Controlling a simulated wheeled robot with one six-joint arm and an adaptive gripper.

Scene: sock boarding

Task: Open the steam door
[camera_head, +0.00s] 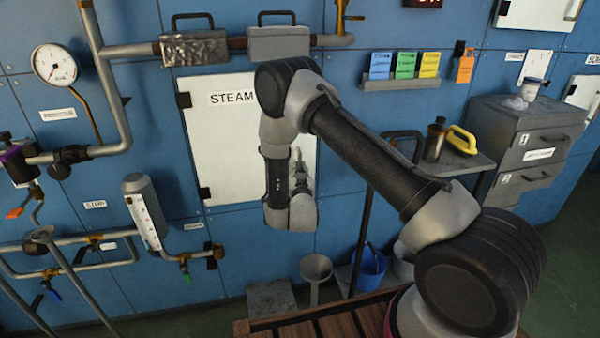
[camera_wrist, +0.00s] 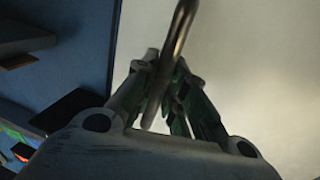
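The steam door (camera_head: 225,150) is a white panel on the blue wall, marked STEAM, with dark hinges on its left edge. It looks flush with the wall; the arm covers part of its right side. My gripper (camera_head: 299,172) is at the door's right side, partly hidden by my wrist. In the wrist view, a curved metal handle (camera_wrist: 181,28) runs between the two fingers of my gripper (camera_wrist: 166,75). The fingers are close together with the bar between them, and appear closed on it. The pale door surface (camera_wrist: 260,70) fills the right of that view.
Pipes (camera_head: 120,90) and a pressure gauge (camera_head: 55,65) are on the left. A shelf with a yellow-handled tool (camera_head: 462,140) and a grey drawer cabinet (camera_head: 525,145) stand right. A blue bucket (camera_head: 369,268) and a funnel (camera_head: 316,268) are below.

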